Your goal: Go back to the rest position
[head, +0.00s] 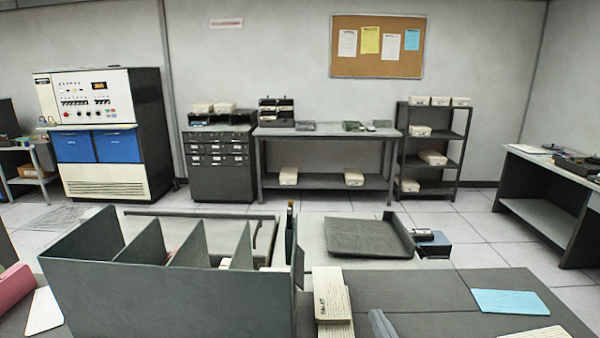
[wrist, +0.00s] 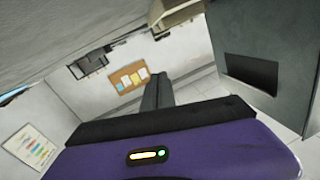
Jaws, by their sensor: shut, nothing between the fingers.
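My gripper (wrist: 158,88) shows in the wrist view as two dark fingers pressed together, with nothing between them. Its purple body with a small lit strip fills the bottom of that view. The wrist view is tilted and looks across the room to the cork board (wrist: 128,76). I cannot make out my gripper in the head view. A small grey piece (head: 381,324) stands at the bottom edge there, and I cannot tell what it is.
A grey divided bin (head: 170,295) stands close in front, left of a stack of cream cards (head: 332,300). A blue card (head: 510,301) lies on the dark surface at right. A dark tray (head: 368,238) sits behind. A large grey surface (wrist: 60,35) fills the wrist view's upper left.

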